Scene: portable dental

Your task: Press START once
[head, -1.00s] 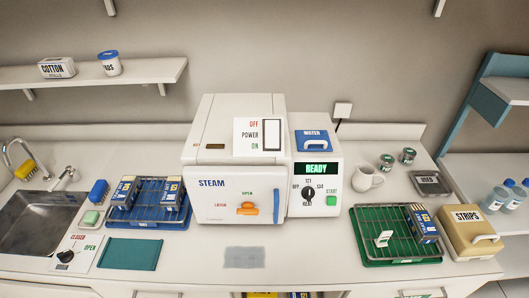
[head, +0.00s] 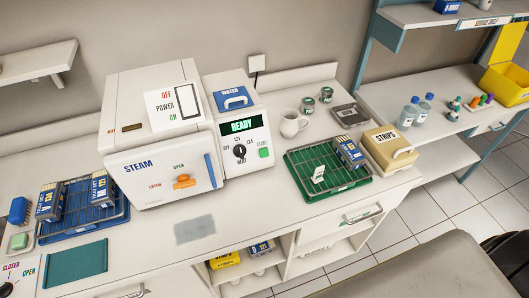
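The green START button (head: 264,153) is at the right end of the steam sterilizer's control panel (head: 247,137), under its START label. The display (head: 241,127) above the black knob (head: 239,151) reads READY in green. The white STEAM door (head: 160,172) looks closed, with an orange latch handle (head: 184,182) on it and a blue edge strip at its right. Neither of my grippers shows in the head view, and nothing covers the button.
A blue rack (head: 75,226) with packs stands left of the sterilizer. A green rack (head: 330,184), a STRIPS box (head: 390,148) and a white jug (head: 293,124) are to the right. A grey mat (head: 195,229) lies on otherwise bare counter in front.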

